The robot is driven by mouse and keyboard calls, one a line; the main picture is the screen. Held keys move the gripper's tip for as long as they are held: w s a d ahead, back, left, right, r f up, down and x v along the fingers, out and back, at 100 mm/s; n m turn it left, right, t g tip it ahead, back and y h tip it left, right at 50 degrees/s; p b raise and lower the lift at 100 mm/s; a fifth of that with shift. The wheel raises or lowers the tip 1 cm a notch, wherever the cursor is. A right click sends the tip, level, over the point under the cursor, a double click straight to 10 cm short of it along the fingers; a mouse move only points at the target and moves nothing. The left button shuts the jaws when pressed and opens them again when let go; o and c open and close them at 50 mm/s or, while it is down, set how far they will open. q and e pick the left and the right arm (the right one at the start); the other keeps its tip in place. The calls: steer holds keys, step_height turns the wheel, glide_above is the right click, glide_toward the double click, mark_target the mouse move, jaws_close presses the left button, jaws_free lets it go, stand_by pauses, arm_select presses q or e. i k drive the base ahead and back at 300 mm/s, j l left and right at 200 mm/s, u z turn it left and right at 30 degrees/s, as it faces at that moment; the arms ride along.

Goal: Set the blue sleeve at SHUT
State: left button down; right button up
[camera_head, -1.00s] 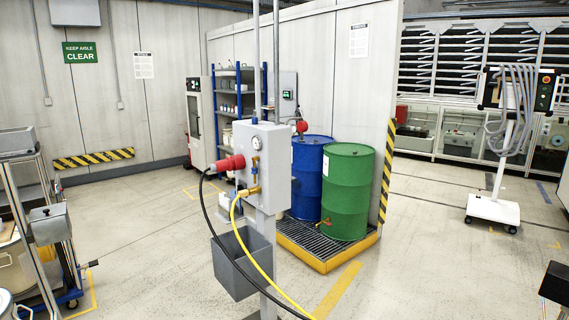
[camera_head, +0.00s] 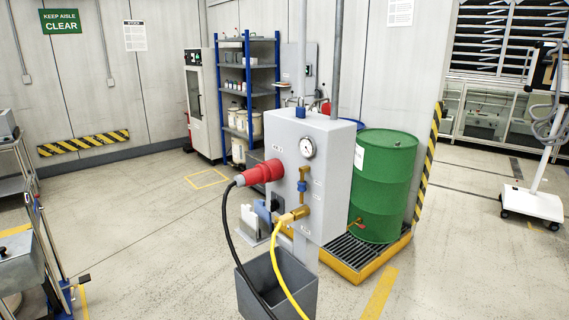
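A small blue sleeve (camera_head: 302,186) sits on the upright brass pipe (camera_head: 305,173) on the front of the grey panel box (camera_head: 330,185). It is below the round gauge (camera_head: 307,148). It is too small to read any mark or setting on it. A larger blue part (camera_head: 262,211) shows at the left of the brass fitting (camera_head: 290,217) where the yellow hose joins; I cannot tell what it is. Neither of my grippers is in view.
A red plug (camera_head: 258,174) with a black cable juts left from the box. A yellow hose (camera_head: 281,273) hangs past the grey bin (camera_head: 262,290) below. A green drum (camera_head: 382,185) stands on a yellow-edged grate behind. Floor left of the box is open.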

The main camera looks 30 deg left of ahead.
mark_target(301, 187)
steer(key=i+j, duration=0.15)
steer(key=j, duration=0.2)
steer(key=i+j, duration=0.15)
steer(key=j, duration=0.2)
steer(key=i+j, duration=0.15)
steer(key=j, duration=0.25)
